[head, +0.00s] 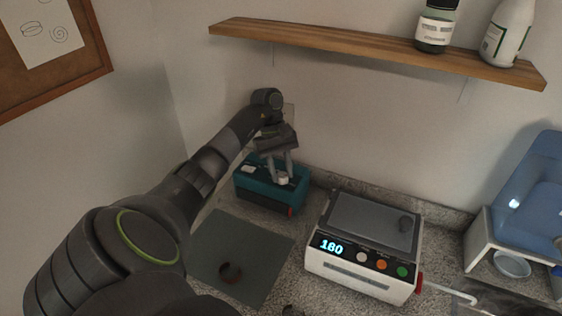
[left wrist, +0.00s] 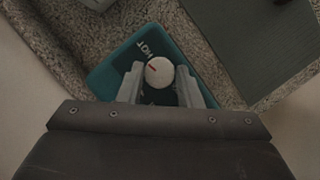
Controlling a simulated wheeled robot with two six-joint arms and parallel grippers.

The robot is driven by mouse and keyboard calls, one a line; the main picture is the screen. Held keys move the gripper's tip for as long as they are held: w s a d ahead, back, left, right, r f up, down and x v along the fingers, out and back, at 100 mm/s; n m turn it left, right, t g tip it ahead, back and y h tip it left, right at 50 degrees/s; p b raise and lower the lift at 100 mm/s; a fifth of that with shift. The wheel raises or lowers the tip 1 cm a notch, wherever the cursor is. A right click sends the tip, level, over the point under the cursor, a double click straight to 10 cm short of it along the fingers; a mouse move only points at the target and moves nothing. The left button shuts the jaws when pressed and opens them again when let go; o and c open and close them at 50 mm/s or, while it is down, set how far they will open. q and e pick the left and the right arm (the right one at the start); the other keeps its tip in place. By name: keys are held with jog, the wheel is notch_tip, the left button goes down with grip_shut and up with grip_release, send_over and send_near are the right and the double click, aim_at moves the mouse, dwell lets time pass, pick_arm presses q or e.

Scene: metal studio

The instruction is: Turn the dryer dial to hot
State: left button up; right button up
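The dryer is a teal box (head: 262,194) with a dark top, standing against the back wall. Its round white dial (head: 284,180) has a short red mark and also shows in the left wrist view (left wrist: 159,72). The mark points to the upper left there, toward the side with the HOT label (left wrist: 146,48). My left gripper (head: 279,176) is over the dryer's top, its fingers pointing down at the dial. In the left wrist view the fingers (left wrist: 160,82) stand on both sides of the dial with visible gaps.
A white hotplate (head: 362,277) reading 180 stands to the right of the dryer. A wooden shelf (head: 370,52) with bottles hangs above. A blue and white rack (head: 535,205) stands at far right.

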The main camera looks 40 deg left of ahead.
pick_arm(q)
jog(key=o, duration=0.4)
jog(key=shift+c, duration=0.2)
jog(key=p+v, duration=0.9)
jog(key=v, duration=0.3)
jog(key=shift+p, duration=0.35)
